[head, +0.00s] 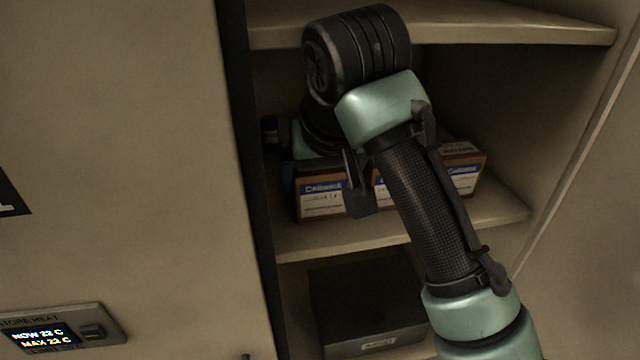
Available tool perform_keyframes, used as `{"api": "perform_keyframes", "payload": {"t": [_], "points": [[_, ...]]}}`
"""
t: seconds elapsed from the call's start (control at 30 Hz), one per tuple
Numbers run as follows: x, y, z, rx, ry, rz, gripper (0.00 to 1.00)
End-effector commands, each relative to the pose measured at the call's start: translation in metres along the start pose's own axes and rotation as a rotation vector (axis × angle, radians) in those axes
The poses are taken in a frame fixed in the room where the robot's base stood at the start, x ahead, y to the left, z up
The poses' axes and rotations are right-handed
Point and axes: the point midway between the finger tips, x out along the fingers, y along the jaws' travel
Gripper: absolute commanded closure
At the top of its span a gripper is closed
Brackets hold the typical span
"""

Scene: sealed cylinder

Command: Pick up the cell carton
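Cartons with white and blue labels stand on the middle shelf of an open cabinet in the head view. The left carton (321,200) has a label that seems to read "Cellblock". Another carton (463,178) stands to the right, and part of a label shows between them behind my arm. I cannot tell how many separate cartons there are. My arm reaches into the cabinet in front of and above them and hides much of them.
The middle shelf (350,240) has bare board along its front edge. An upper shelf (520,28) lies close above my arm. A dark box (365,300) sits below. A cabinet panel (120,150) with a temperature display (45,335) is at left; the cabinet side wall is at right.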

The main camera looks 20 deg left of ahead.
Motion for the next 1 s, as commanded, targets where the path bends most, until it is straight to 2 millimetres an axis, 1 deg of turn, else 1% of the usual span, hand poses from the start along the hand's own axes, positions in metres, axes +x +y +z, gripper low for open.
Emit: {"api": "perform_keyframes", "payload": {"t": [0.03,0.17,0.2,0.3,0.77,0.87,1.0], "points": [[0.0,0.0,0.0,0.0,0.0,0.0,0.32],[0.0,0.0,0.0,0.0,0.001,0.0,0.56],[0.0,0.0,0.0,0.0,0.001,0.0,0.63],[-0.001,0.0,-0.001,-0.001,0.003,0.0,0.79],[0.0,-0.001,-0.001,-0.002,0.004,-0.001,0.79],[-0.007,0.0,0.009,0.0,0.005,-0.001,0.79],[-0.019,0.0,0.028,-0.002,0.006,0.0,0.79]]}}
